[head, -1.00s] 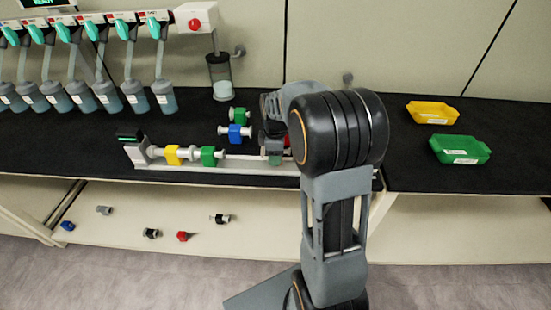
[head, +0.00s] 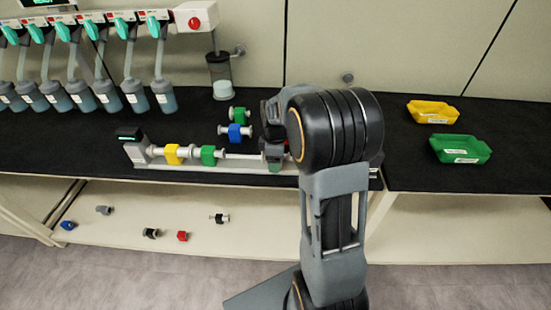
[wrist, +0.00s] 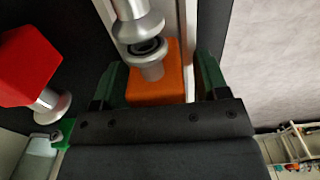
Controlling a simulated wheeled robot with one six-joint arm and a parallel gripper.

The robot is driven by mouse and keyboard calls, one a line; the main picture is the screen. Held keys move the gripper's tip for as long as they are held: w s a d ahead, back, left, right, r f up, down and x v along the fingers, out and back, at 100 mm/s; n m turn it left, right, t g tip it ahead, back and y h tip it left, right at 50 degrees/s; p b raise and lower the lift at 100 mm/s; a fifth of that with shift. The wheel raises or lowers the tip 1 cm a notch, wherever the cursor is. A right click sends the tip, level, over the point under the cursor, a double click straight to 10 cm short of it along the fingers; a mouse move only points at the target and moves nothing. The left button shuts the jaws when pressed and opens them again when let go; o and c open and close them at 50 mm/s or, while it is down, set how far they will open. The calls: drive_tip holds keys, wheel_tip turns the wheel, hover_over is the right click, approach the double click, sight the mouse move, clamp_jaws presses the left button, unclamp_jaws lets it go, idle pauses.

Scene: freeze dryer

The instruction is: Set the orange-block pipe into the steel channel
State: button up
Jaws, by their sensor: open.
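The orange-block pipe (wrist: 160,78) shows in the wrist view between the two green fingers of my gripper (wrist: 158,82). The fingers are apart, one on each side of the block. Its silver flange lies close to the flange of a silver pipe (wrist: 138,25); I cannot tell if they touch. The steel channel (head: 215,168) runs along the black bench, and its pale edge passes beside the orange block in the wrist view. How deep the block sits is not clear. In the head view my gripper (head: 275,157) is at the channel's right part and hides the orange block.
A yellow-block pipe (head: 173,154) and a green-block pipe (head: 208,156) lie in the channel. A blue-block pipe (head: 236,132) and another green one (head: 239,114) stand behind it. A red block (wrist: 28,65) is left of my gripper. Trays (head: 460,148) stand at right.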

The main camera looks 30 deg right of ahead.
wheel_tip(320, 180, up, 12)
drive_tip(key=shift+f+p, duration=0.25)
drive_tip(key=shift+p, duration=0.25)
drive_tip(key=shift+s+a+r, duration=0.1)
drive_tip(key=shift+s+r, duration=0.05)
drive_tip(key=shift+r, duration=0.15)
drive_tip(key=s+a+f+m+t, duration=0.1)
drive_tip(key=s+a+m, duration=0.3)
drive_tip(key=s+m, duration=0.2)
drive_tip(key=s+a+f+m+t, duration=0.2)
drive_tip(key=s+a+m, duration=0.3)
drive_tip(key=s, duration=0.4)
drive_tip(key=shift+s+a+m, duration=0.2)
drive_tip(key=shift+s+m, duration=0.2)
drive_tip(key=shift+m, duration=0.1)
drive_tip(key=shift+r, duration=0.1)
